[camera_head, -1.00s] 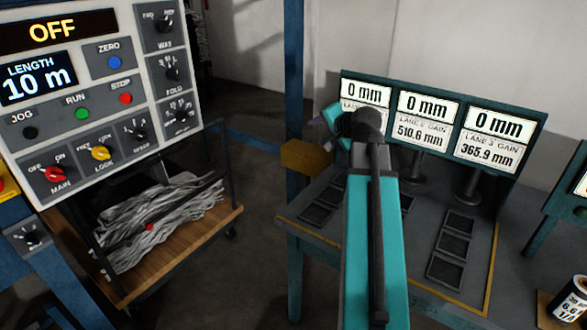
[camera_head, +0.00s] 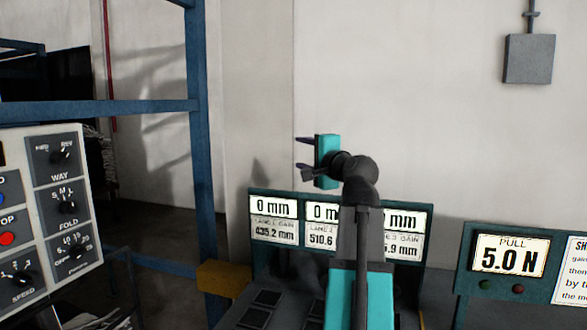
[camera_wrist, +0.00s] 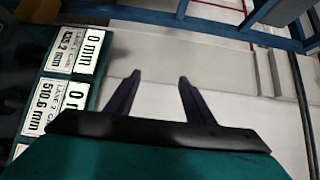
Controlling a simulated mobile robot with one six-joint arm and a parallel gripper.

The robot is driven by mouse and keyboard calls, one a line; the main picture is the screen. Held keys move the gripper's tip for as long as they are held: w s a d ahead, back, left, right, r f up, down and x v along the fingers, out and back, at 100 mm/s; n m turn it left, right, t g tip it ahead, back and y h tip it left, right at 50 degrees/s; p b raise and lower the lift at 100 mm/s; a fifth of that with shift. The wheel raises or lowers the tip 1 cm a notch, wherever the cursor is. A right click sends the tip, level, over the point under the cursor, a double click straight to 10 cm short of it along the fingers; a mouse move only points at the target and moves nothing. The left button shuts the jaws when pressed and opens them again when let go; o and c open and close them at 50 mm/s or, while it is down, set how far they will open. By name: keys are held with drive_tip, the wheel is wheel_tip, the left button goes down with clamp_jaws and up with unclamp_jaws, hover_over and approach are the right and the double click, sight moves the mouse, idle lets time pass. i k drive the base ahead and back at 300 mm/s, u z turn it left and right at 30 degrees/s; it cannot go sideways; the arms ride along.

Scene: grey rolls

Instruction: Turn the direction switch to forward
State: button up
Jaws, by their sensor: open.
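The direction switch (camera_head: 60,155) is a black knob marked WAY, with FWD at its upper left and REV at its upper right. It sits at the top of the light grey control panel at the left of the head view. Its pointer seems to lean toward REV, but it is too small to be sure. My gripper (camera_head: 303,153) is open and empty, raised in front of the pale wall, well to the right of the switch. Its two dark fingers also show apart in the wrist view (camera_wrist: 160,82). The switch is not visible in the wrist view.
Below WAY are the FOLD knob (camera_head: 67,207) and another knob (camera_head: 75,248). A blue post (camera_head: 203,130) and blue crossbar (camera_head: 100,107) stand between panel and arm. Lane displays (camera_head: 272,222) stand behind my arm, and a PULL display (camera_head: 508,256) is at right.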

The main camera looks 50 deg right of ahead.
sight(57, 158)
drive_tip(key=u, duration=0.2)
drive_tip(key=k, duration=0.5)
drive_tip(key=z, duration=0.75)
drive_tip(key=i, duration=0.9)
drive_tip(key=u, duration=0.95)
